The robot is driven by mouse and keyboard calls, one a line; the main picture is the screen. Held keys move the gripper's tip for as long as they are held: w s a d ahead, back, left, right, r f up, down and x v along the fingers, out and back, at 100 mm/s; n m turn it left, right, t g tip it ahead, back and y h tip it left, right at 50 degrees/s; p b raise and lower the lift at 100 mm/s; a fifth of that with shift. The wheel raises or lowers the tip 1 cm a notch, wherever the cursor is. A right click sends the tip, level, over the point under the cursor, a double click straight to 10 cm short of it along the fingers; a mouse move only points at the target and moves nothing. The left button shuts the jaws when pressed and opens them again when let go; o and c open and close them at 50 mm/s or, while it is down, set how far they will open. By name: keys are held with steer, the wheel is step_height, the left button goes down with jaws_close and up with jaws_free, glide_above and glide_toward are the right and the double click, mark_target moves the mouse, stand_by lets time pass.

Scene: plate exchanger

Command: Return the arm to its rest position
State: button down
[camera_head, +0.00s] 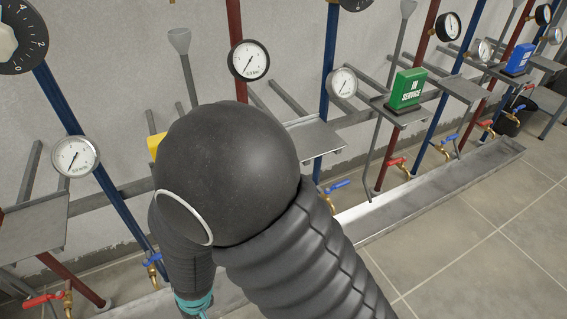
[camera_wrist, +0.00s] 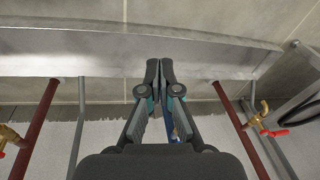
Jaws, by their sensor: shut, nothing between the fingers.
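My gripper (camera_wrist: 160,72) points at the metal drip trough (camera_wrist: 60,62) in the wrist view, with its two fingers together and nothing between them. The fingertips overlap the trough in the picture; I cannot tell how far apart they are. In the head view my dark, ribbed arm fills the middle and hides part of the wall and pipes. The gripper's fingers do not show there.
Red and blue pipes with gauges (camera_head: 248,60) line the wall. A green "IN SERVICE" sign (camera_head: 407,90) and a blue sign (camera_head: 517,58) stand on shelves. Valves with red handles (camera_head: 43,299) and blue handles (camera_head: 337,185) stick out. Tiled floor (camera_head: 480,250) at right is clear.

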steer(key=w+d+r+m+t+p, duration=0.1)
steer(key=w+d+r+m+t, duration=0.1)
steer(key=d+r, duration=1.1)
steer(key=w+d+r+m+t+h+p, duration=0.1)
steer(key=w+d+r+m+p, duration=0.1)
steer(key=d+r, duration=1)
steer(key=w+d+r+m+t+h+p, duration=0.1)
steer(key=d+r+m, duration=0.3)
steer(key=d+r, duration=0.9)
steer(key=shift+w+d+r+t+p, duration=0.35)
steer(key=shift+w+d+t+p, duration=0.15)
steer(key=shift+t, duration=0.3)
